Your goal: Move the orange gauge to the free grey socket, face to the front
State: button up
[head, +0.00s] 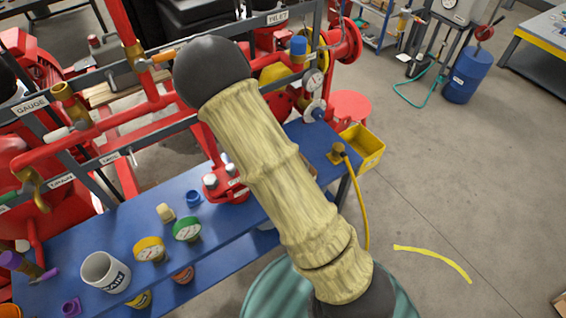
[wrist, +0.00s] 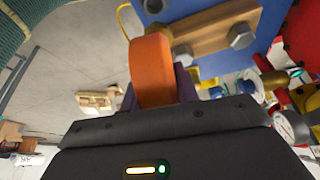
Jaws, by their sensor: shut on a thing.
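The orange gauge (wrist: 151,65) is in my gripper (wrist: 158,92) in the wrist view. Purple finger parts show on both sides of its lower end. I see its plain orange rim; its dial face is not visible, so I cannot tell which way it points. In the head view my sleeved arm crosses the middle and hides the gripper and the orange gauge. I cannot make out the free grey socket in either view.
On the blue bench (head: 120,225) stand a yellow gauge (head: 149,249), a green gauge (head: 187,229), a white mug (head: 106,272), a blue socket (head: 193,198) and a purple socket (head: 71,306). Red pipework (head: 150,112) rises behind. A wooden block with bolts (wrist: 215,30) lies near the held gauge.

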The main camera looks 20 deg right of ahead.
jog(key=shift+w+f+b, duration=0.2)
jog(key=shift+f+b, duration=1.15)
jog(key=shift+f, duration=0.85)
jog(key=shift+s+a+f+b, duration=0.1)
jog(key=shift+a+f+b, duration=0.05)
jog(key=shift+f+b, duration=0.2)
jog(key=shift+f, duration=0.2)
jog(key=shift+d, duration=0.25)
jog(key=shift+s, duration=0.1)
jog(key=shift+a, duration=0.2)
jog(key=shift+d, duration=0.1)
jog(key=shift+f+b, duration=1.5)
jog(key=shift+f, duration=0.1)
